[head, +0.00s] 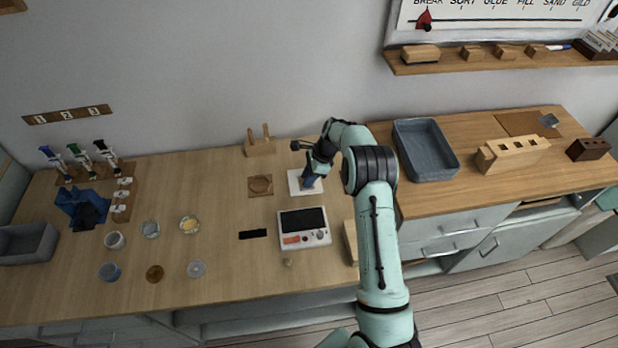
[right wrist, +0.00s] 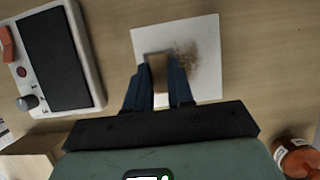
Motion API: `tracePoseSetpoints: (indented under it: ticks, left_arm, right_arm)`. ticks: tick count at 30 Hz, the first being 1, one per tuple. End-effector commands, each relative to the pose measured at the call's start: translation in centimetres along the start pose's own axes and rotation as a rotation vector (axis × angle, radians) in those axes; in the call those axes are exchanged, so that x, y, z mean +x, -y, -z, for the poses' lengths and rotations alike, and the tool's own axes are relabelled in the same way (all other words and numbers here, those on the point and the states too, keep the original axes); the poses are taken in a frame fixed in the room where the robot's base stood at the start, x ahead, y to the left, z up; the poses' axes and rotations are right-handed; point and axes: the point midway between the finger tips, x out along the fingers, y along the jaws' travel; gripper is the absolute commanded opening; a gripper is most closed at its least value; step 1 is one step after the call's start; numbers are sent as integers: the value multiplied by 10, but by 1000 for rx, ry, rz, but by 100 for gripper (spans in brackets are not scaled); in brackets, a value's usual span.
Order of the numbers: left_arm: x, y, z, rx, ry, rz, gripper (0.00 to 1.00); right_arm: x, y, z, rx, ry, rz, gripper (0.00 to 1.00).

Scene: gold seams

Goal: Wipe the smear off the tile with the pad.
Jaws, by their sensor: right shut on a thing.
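The white tile (head: 294,188) lies flat on the wooden bench, and it fills the upper middle of the right wrist view (right wrist: 208,88). A brown, speckled smear (right wrist: 187,57) shows on the tile, beside the pad's right edge. My right gripper (head: 309,182) is over the tile and is shut on the tan pad (right wrist: 158,72), whose end shows between the blue fingers. The pad's lower face is hidden, so I cannot tell whether it touches the tile. My left gripper is not in view.
A white device with a dark screen (head: 302,222) stands just in front of the tile. A brown square board (head: 260,186) lies to its left, and a wooden stand (head: 260,147) is behind. A grey tray (head: 425,150) is to the right. An orange-brown jar (right wrist: 297,157) shows at lower right.

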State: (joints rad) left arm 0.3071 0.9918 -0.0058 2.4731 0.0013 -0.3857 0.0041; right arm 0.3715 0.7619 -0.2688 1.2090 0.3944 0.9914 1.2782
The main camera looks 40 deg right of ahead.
Motion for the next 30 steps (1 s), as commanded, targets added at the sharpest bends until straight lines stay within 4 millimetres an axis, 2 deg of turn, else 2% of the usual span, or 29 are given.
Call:
tracePoseSetpoints:
  ticks: [3, 8, 14, 25, 30]
  left_arm:
    - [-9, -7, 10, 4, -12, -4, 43]
    - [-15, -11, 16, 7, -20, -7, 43]
    - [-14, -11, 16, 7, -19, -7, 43]
    - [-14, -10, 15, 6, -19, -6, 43]
    - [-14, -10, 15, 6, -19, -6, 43]
  right_arm:
    - [-3, 11, -2, 0, 1, 4, 0]
    - [-3, 19, -2, 0, 1, 2, 0]
    - [-1, 24, 0, 0, -1, 2, 0]
    - [2, 54, 1, 0, -1, 2, 0]
    - [1, 57, 1, 0, 0, 1, 0]
